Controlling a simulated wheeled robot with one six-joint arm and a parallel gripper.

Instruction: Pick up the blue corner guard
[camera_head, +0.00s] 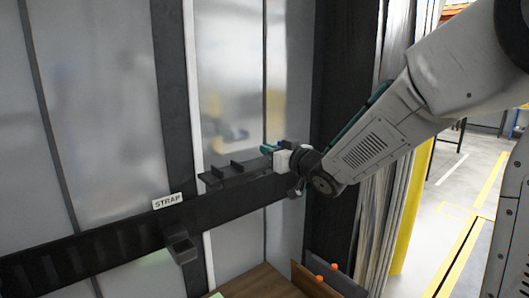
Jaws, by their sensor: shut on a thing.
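My gripper (274,152) reaches in from the right, over the right end of a dark shelf (232,172) with low upright dividers. Its jaws are shut on a small blue piece, which I take to be the blue corner guard (281,144). Only a little of the guard shows at the gripper's end, and its full shape is hidden. I cannot tell whether the guard still touches the shelf.
The shelf sits on a long dark rail (110,238) with a STRAP label (167,201) and a small dark holder (181,246). Below are a wooden surface (258,284) and upright boards with orange pieces (320,279). Translucent panels (100,90) stand behind; open floor lies right.

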